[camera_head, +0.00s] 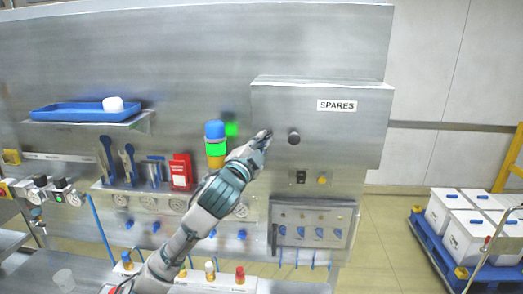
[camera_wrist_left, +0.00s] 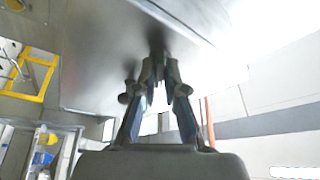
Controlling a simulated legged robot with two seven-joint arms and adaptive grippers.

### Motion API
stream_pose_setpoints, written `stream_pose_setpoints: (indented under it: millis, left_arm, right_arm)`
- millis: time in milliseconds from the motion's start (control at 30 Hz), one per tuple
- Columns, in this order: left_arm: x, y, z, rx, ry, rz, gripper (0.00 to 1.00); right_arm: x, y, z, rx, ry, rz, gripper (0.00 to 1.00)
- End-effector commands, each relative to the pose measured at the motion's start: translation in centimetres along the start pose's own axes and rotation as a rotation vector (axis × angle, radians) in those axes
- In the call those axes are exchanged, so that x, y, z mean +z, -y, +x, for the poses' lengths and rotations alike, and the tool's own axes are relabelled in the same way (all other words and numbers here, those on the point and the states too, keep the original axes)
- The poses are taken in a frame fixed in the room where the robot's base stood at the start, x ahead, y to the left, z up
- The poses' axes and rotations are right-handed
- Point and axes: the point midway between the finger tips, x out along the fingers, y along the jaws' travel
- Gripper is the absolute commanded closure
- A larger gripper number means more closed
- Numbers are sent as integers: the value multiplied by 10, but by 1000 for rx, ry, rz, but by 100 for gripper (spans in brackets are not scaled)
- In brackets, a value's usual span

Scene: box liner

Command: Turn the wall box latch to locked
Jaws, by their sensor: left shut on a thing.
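The wall box (camera_head: 340,105) is a grey metal cabinet with a SPARES label, at the upper right of the head view. Its dark round latch knob (camera_head: 293,137) shows on the front face. My left gripper (camera_head: 266,138) reaches up from below and is shut at the latch, its tips just left of the round knob. In the left wrist view, my left gripper's fingers (camera_wrist_left: 158,82) point at a dark part of the latch (camera_wrist_left: 157,50) against the grey box face. The fingers partly hide the contact. My right gripper is not in view.
A blue tray (camera_head: 80,111) with a white item sits on a shelf at the left. A stack light (camera_head: 215,145) stands close beside my left arm. A lower panel (camera_head: 312,222) is under the box. White boxes (camera_head: 468,235) stand on a blue pallet at the right.

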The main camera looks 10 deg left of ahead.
Motion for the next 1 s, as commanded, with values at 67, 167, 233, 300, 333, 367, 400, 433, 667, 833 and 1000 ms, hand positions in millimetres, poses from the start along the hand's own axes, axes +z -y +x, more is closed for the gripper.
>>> stream_pose_setpoints:
  millis: [67, 167, 233, 300, 333, 367, 400, 433, 667, 833, 1000]
  left_arm:
    - [3, -9, 0, -19, 3, -72, 100]
    - [2, -10, 0, -55, 3, -159, 100]
    - [2, -11, 1, -80, 3, -221, 100]
    - [2, -11, 1, -105, 4, -283, 100]
    - [2, -11, 1, -116, 5, -309, 100]
    - [2, -11, 1, -127, 5, -336, 100]
    - [2, -12, 1, -142, 5, -371, 100]
    - [2, -11, 1, -153, 5, -397, 100]
    - [0, -12, 2, -234, 6, -594, 100]
    - [-1, -12, 2, -287, 7, -719, 100]
    - [-1, -12, 3, -328, 9, -814, 100]
  right_arm:
    - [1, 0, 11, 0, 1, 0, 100]
    - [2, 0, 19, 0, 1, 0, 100]
    - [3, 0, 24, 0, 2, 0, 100]
    - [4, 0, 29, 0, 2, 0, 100]
    - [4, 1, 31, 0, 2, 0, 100]
    - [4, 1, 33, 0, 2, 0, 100]
    - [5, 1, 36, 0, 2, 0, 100]
    - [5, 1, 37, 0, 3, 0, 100]
    - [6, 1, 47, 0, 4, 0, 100]
    - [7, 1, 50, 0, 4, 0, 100]
    - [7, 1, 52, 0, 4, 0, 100]
